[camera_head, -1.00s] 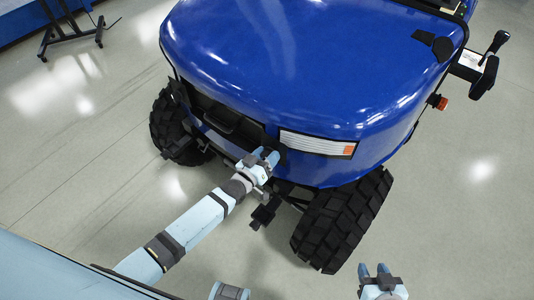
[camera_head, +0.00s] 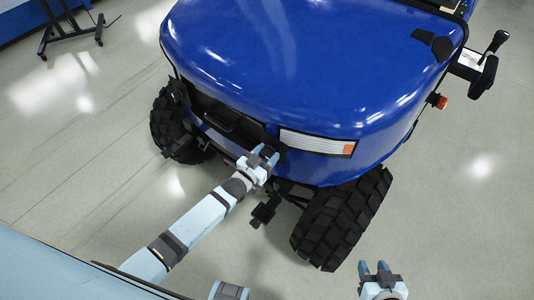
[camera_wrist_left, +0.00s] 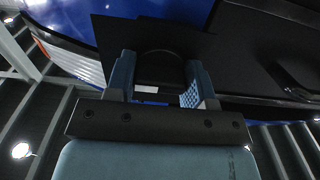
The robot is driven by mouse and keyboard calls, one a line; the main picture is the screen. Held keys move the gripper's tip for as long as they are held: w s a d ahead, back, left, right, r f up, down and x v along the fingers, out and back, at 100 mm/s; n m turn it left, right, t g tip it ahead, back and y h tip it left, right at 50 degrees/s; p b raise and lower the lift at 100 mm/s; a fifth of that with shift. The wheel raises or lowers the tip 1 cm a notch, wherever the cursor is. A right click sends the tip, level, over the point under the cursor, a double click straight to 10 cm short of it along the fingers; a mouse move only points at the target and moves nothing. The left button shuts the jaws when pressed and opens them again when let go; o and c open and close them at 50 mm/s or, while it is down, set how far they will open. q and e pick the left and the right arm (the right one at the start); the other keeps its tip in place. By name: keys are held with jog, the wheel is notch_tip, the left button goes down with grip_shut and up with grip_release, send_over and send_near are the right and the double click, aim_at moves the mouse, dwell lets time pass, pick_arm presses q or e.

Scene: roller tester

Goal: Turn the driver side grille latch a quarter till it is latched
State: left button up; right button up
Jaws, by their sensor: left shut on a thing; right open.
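The front of a blue vehicle (camera_head: 290,70) has a dark grille (camera_head: 222,118) low on its nose. The latch's exact angle is hard to tell in the dark. My right gripper (camera_head: 378,270) is open and empty over the floor at the bottom right.
A black front tyre (camera_head: 342,220) stands just right of my left gripper, and another (camera_head: 175,125) is at the left. A dark bracket (camera_head: 264,212) sticks out below the gripper. The floor at the right is clear. A black stand (camera_head: 70,30) is far left.

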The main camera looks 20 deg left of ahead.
pick_arm(q)
jog(key=o, duration=0.9)
jog(key=v, duration=1.4)
jog(key=shift+b, duration=0.3)
jog(key=shift+s+d+r+n+g+y+p, duration=0.25)
jog(key=shift+s+r+g+y+p, duration=0.25)
jog(key=shift+s+r+g+p, duration=0.9)
jog(key=shift+s+d+r+n+g+y+p, duration=0.2)
jog(key=shift+s+r+g+y+p, duration=0.35)
jog(key=shift+s+r+p, duration=1.6)
jog(key=shift+s+d+r+n+g+y+p, duration=0.2)
jog(key=shift+s+r+g+y+p, duration=0.6)
jog(key=shift+s, duration=1.8)
